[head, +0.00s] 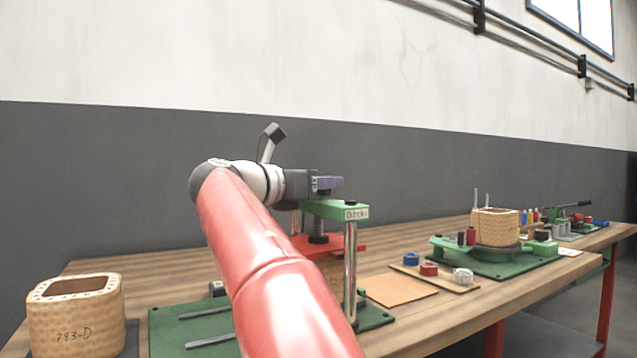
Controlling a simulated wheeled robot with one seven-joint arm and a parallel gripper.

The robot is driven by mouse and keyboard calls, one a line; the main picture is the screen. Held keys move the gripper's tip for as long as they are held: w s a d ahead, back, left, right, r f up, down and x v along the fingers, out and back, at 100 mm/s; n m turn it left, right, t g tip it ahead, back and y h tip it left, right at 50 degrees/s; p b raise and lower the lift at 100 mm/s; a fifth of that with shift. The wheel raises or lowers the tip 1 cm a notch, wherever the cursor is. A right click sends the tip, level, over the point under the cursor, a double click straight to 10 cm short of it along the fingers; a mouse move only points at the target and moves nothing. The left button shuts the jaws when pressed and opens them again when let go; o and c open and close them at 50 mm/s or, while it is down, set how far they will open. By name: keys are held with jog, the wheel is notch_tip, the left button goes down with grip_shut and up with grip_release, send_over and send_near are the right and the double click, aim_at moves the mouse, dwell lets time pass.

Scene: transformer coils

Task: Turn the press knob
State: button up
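The press stands on the bench with a green top beam (325,208), a shiny column (350,270) and a red pressing plate (352,247). A dark screw (318,232) runs down from the beam to the red plate. A tan woven coil (334,278) shows partly under the plate. My gripper (328,184) is just above the green beam, at its top. The fingers are small and seen from the side, so I cannot tell whether they are open or hold anything. The press knob is not clearly visible. My red arm hides the press's left front.
A tan coil marked 793-D (77,315) stands at front left. A green base (180,325) with metal bars lies beside it. To the right are an orange sheet (398,290), a board with small spools (440,280) and a green fixture with a coil (495,228).

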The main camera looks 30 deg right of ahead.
jog(key=c, duration=0.3)
jog(key=shift+r+g+p, duration=0.25)
jog(key=shift+g+p, duration=0.05)
jog(key=shift+p, duration=0.6)
jog(key=shift+c, duration=0.2)
jog(key=m+g+p, duration=0.1)
jog(key=p, duration=0.1)
jog(key=shift+h+p, duration=0.3)
jog(key=shift+p, duration=0.05)
jog(key=shift+f+m+g+p, duration=0.2)
jog(key=shift+m+g+p, duration=0.45)
jog(key=shift+g, duration=0.25)
jog(key=o, duration=1)
jog(key=shift+a, duration=0.1)
